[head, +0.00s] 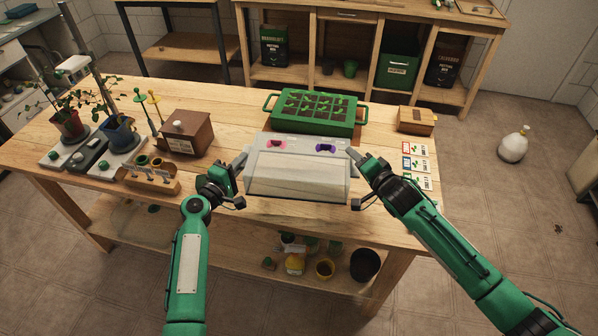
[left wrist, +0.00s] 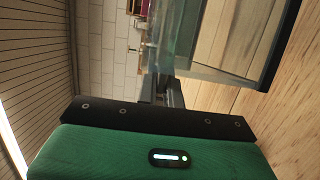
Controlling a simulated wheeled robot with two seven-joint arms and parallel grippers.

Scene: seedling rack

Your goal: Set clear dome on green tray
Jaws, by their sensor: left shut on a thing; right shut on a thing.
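The clear dome (head: 298,178) is a see-through, greyish box with a pink and a purple fitting on its top. It is at the near side of the table, in front of the green tray. The green tray (head: 357,125) has side handles and several dark soil cells. My left gripper (head: 242,161) is shut on the dome's left end. My right gripper (head: 354,155) is shut on its right end. In the left wrist view the dome's clear wall (left wrist: 205,70) reaches the jaws. I cannot tell whether the dome touches the table.
A brown box (head: 186,135), a wooden caddy (head: 150,178) and potted plants (head: 118,132) stand left on the table (head: 225,108). A small wooden box (head: 416,121) and several seed cards (head: 415,163) are right of the tray.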

